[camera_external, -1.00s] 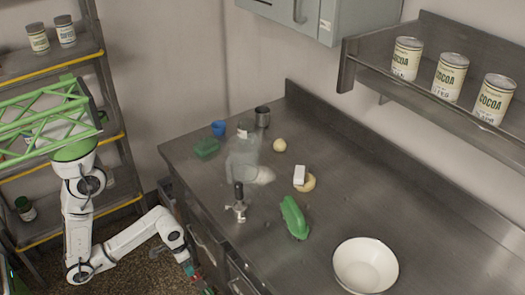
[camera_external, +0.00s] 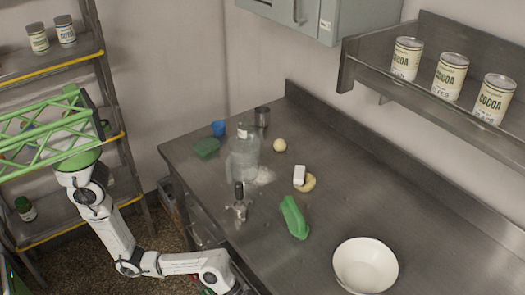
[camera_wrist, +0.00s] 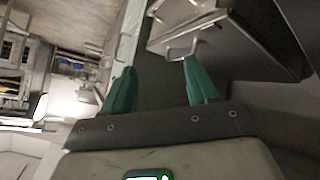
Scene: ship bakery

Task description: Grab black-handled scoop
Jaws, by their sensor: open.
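A small metal tool with an upright black handle (camera_external: 239,190), which looks like the black-handled scoop, stands on the steel counter (camera_external: 320,212) near its front edge in the external view. In the wrist view my gripper (camera_wrist: 158,66) has its two green fingers apart with nothing held between them. In the external view my forearm ends low beside the counter's front, below the tool and apart from it. The fingers are mostly hidden there. The scoop does not show clearly in the wrist view.
Near the scoop are a clear bottle (camera_external: 244,155), a green cloth-like item (camera_external: 294,217) and a white block (camera_external: 299,175). A white bowl (camera_external: 365,266) sits front right. Drawer fronts lie below the counter edge. Cocoa cans (camera_external: 449,76) stand on the wall shelf.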

